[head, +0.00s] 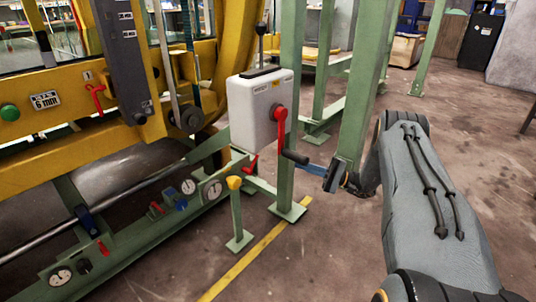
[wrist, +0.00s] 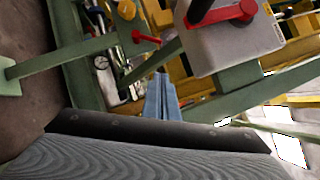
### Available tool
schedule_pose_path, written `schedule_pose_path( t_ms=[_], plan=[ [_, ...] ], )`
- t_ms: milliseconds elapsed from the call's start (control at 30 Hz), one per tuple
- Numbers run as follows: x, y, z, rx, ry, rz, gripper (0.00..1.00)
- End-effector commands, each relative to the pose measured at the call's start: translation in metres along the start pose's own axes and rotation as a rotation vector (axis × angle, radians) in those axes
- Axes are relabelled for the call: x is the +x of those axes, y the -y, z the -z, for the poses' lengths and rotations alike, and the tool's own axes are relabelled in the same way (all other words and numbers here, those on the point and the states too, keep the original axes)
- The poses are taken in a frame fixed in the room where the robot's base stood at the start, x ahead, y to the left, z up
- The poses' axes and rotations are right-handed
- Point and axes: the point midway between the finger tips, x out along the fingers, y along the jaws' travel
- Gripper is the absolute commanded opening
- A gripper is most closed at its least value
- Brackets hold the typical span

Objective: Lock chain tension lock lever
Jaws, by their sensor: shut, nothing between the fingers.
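A grey-white box (head: 260,105) on a green post carries a red lever (head: 280,124) with a black handle (head: 293,157) slanting down and to the right. A smaller red lever (head: 251,165) sits below the box, left of the post. I cannot tell which is the chain tension lock lever. My gripper (head: 304,165) has blue fingers, shut and empty, with tips close to the black handle in the picture; contact is unclear. In the wrist view, the fingers (wrist: 161,80) point up below the small red lever (wrist: 145,37) and apart from it. The box's red lever (wrist: 232,12) is upper right.
A yellow-capped green post (head: 236,205) stands left of the box's post. Pressure gauges (head: 211,190) line the green base rail behind it. A tall green column (head: 362,90) rises close to my gripper. Open floor (head: 320,250) lies in front.

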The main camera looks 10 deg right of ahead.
Motion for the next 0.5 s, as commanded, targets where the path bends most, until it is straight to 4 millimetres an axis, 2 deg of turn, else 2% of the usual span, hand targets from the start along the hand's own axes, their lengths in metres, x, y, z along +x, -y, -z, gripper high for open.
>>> schedule_pose_path(
  t_ms=[267,367,500],
  plan=[
    [0.005,-0.001,0.000,0.002,0.002,-0.003,0.00],
    [0.013,-0.001,0.000,0.001,0.003,-0.004,0.00],
    [0.035,-0.001,0.000,0.002,0.003,-0.005,0.00]
  ],
)
